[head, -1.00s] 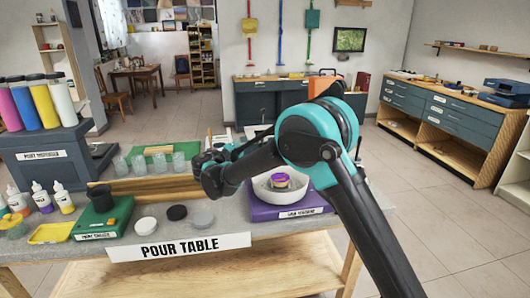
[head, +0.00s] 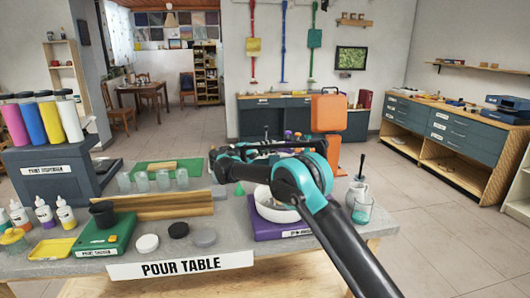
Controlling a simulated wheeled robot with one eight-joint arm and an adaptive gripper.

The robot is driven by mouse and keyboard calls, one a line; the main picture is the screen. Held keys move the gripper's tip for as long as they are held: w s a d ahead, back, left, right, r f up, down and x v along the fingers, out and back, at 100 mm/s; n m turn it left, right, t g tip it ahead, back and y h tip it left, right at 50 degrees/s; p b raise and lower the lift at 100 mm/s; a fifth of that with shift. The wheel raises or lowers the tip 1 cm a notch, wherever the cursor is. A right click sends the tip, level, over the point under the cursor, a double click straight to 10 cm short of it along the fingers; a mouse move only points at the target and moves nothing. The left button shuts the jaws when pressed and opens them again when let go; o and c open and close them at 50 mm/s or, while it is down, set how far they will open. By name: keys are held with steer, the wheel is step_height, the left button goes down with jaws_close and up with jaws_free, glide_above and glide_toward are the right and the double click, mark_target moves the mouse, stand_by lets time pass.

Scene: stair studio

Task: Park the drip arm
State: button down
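I cannot make out a drip arm for certain; my arm covers much of the area where one could stand. A purple machine (head: 262,227) with a white bowl (head: 266,207) on top sits at the right part of the pour table. My forearm crosses above the bowl and hides most of its inside. My gripper (head: 221,165) is at the far left end of the arm, above the table behind the wooden trough. It is dark and small here, and its fingers cannot be told apart. Nothing is clearly seen in it.
The pour table (head: 225,238) carries several clear cups (head: 163,180), a wooden trough (head: 150,207), a green machine with a black cup (head: 103,212) and round lids (head: 179,230). A brush jar (head: 356,191) and teal-filled glass (head: 362,209) stand right of the bowl. Floor at right is clear.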

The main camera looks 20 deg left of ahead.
steer(key=shift+w+d, duration=0.25)
steer(key=shift+w, duration=0.6)
steer(key=shift+w+d, duration=0.25)
steer(key=shift+w, duration=0.6)
steer(key=c, duration=1.4)
jaws_free()
steer(key=shift+w+d, duration=0.1)
steer(key=shift+o, duration=0.2)
steer(key=v, duration=1.2)
